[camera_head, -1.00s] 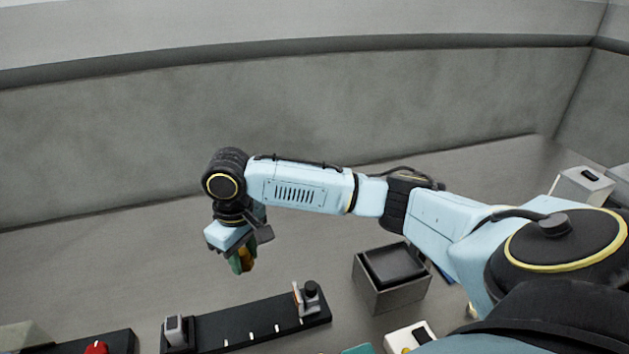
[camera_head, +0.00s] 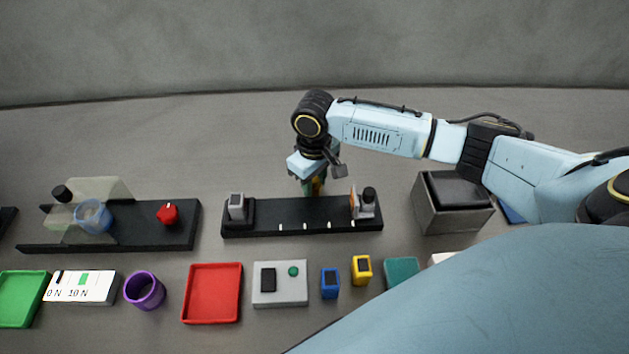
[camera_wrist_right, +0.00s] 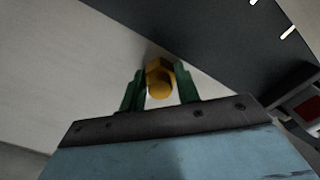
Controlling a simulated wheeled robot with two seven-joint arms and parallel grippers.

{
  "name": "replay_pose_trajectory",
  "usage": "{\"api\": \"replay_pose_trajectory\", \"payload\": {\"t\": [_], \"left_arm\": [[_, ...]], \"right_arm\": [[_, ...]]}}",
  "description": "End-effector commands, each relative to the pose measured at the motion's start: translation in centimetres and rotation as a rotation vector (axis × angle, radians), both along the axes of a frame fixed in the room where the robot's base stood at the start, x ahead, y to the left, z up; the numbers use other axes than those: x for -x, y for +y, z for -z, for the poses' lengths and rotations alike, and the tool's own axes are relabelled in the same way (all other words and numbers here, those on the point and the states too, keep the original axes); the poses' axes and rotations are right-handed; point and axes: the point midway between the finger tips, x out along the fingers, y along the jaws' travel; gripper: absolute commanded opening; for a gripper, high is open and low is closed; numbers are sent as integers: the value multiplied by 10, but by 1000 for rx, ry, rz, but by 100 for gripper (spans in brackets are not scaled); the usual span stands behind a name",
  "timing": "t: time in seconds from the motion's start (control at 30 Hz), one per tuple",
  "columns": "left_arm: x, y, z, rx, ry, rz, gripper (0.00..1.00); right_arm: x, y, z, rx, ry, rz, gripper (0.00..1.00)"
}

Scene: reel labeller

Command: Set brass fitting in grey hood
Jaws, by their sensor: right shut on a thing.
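My right gripper (camera_head: 314,188) points down just behind the long black rail in the head view. In the right wrist view its green fingers (camera_wrist_right: 160,92) are shut on the brass fitting (camera_wrist_right: 159,78), a yellow-gold faceted piece. The fitting shows only partly in the head view (camera_head: 318,186). I cannot tell for certain which thing is the grey hood. A translucent grey-beige cover (camera_head: 108,190) stands on the left black base, over a blue-rimmed clear cup. A grey box with a dark inside (camera_head: 450,219) stands right of the rail. My left gripper is not in view.
The black rail (camera_head: 290,217) carries a grey block (camera_head: 237,207) and a black-knobbed post (camera_head: 368,200). In front stand a red tray (camera_head: 212,293), purple cup (camera_head: 145,290), grey switch box (camera_head: 280,285), and blue (camera_head: 330,284) and yellow (camera_head: 361,270) blocks. The table behind the rail is clear.

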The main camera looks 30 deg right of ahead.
Motion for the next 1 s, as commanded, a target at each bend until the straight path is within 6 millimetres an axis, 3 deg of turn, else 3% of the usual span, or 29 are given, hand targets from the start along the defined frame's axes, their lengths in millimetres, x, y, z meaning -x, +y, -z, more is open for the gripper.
{"api": "replay_pose_trajectory", "payload": {"t": [0.17,0.2,0.27,0.57,0.67,1.0], "left_arm": [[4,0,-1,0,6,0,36],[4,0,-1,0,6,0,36],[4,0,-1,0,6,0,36],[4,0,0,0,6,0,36],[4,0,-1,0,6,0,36],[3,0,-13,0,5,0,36]], "right_arm": [[0,0,2,0,0,1,4],[0,0,2,0,0,1,33],[0,0,2,0,0,0,41],[0,0,1,0,-1,0,41],[-1,0,-8,-1,-2,0,41],[-1,0,-78,-2,-4,0,41]]}}
